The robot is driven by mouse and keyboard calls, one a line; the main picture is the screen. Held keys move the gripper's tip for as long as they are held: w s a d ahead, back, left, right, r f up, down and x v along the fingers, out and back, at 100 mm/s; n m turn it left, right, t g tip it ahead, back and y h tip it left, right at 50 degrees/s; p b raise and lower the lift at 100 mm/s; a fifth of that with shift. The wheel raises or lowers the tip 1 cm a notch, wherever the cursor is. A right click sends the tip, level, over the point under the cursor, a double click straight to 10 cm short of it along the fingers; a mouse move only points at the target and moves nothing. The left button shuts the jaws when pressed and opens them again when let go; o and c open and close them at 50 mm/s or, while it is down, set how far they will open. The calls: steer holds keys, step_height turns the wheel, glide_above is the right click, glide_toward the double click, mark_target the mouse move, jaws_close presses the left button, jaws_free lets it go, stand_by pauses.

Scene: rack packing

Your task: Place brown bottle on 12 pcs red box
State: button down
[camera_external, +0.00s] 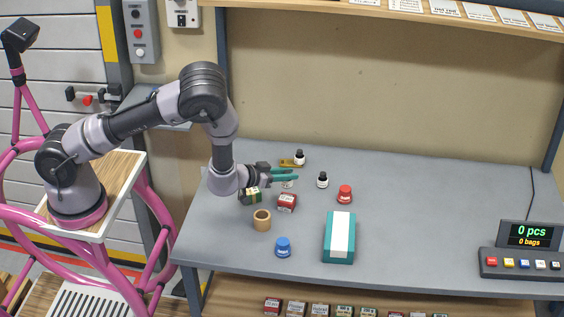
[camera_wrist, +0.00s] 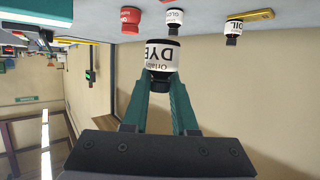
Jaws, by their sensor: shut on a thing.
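My gripper (camera_external: 285,175) points right over the table, with teal fingers closed on a small bottle (camera_wrist: 162,56). The bottle has a white label with large letters that seem to read DYE. Its dark end shows between the fingertips in the wrist view; its brown colour is hard to confirm. In the external view the bottle (camera_external: 288,184) is mostly hidden by the fingers.
The table's right side is clear up to a counter display (camera_external: 525,235).

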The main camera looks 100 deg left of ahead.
mark_target(287, 186)
steer(key=shift+f, duration=2.35)
steer(key=shift+f, duration=0.15)
steer(key=c, duration=0.7)
jaws_free()
